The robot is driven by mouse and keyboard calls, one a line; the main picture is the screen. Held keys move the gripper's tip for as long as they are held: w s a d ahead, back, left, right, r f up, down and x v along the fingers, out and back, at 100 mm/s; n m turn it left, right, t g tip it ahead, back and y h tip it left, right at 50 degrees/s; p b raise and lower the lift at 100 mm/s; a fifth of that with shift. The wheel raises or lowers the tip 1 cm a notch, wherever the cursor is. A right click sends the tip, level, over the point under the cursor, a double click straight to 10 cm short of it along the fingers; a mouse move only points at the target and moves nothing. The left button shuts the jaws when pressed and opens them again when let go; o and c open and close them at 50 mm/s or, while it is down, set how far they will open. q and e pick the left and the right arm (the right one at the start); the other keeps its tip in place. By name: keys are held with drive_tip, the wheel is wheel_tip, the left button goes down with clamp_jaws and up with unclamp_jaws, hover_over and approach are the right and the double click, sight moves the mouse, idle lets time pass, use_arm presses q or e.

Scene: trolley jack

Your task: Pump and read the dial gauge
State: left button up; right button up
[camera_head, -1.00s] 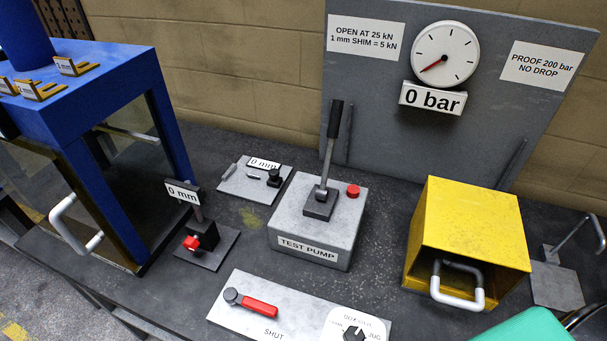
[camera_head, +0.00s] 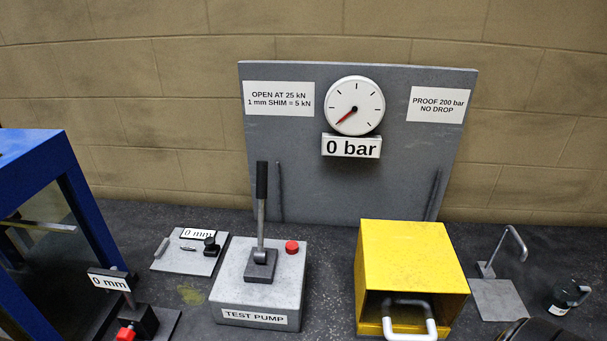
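The dial gauge (camera_head: 354,106) is a white round face on the grey upright panel (camera_head: 300,160). Its red needle points to the lower left, and the plate (camera_head: 351,146) below reads 0 bar. The test pump (camera_head: 255,300) is a grey block on the bench in front of the panel. Its lever (camera_head: 261,215) has a black grip and stands nearly upright. A red button (camera_head: 292,247) sits on top of the pump, right of the lever.
A yellow box (camera_head: 410,255) with a white handle (camera_head: 410,325) stands right of the pump. A hook stand (camera_head: 495,270) and a dark canister (camera_head: 567,297) are farther right. A blue frame (camera_head: 85,230) stands left, near two 0 mm gauges (camera_head: 190,250) (camera_head: 135,310).

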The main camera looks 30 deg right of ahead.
idle(0.8)
drive_tip(key=c, duration=0.3)
drive_tip(key=shift+c, duration=0.2)
